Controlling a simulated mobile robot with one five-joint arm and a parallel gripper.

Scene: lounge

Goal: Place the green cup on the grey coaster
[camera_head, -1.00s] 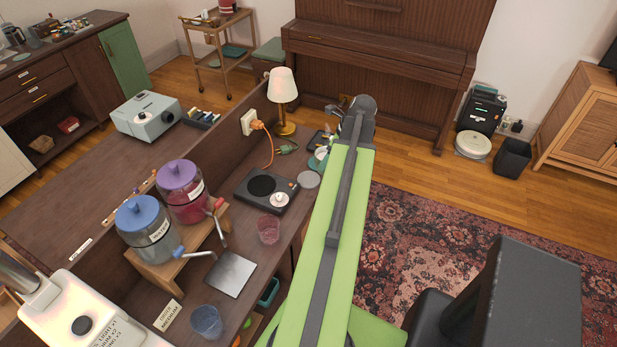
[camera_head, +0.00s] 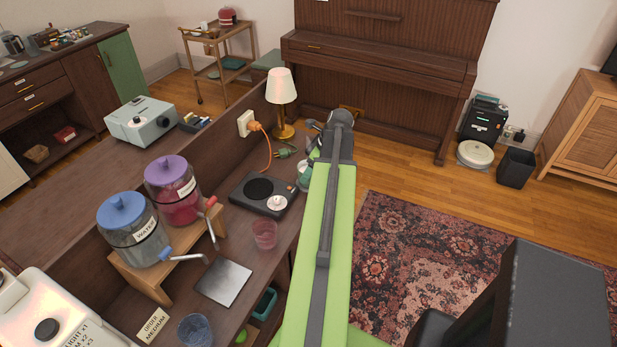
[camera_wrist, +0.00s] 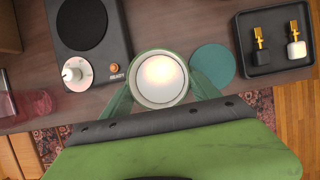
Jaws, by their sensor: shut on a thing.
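The green cup (camera_wrist: 159,80) is in the middle of the wrist view, seen from above, with a pale round inside. My gripper (camera_wrist: 160,92) is shut on it, with a greenish finger on each side. In the head view the cup (camera_head: 305,173) shows partly at the left edge of my arm, just right of the black hot plate. I do not see the grey coaster now; the cup and my arm cover the area where it lay. I cannot tell whether the cup touches the surface below. A teal coaster (camera_wrist: 213,65) lies bare just right of the cup.
The hot plate (camera_wrist: 88,28) with its white dial is close left of the cup. A black tray (camera_wrist: 272,40) with two small gold-topped items lies to the right. A clear reddish glass (camera_head: 265,234) stands nearer. A lamp (camera_head: 282,95) stands behind, beside a raised ledge.

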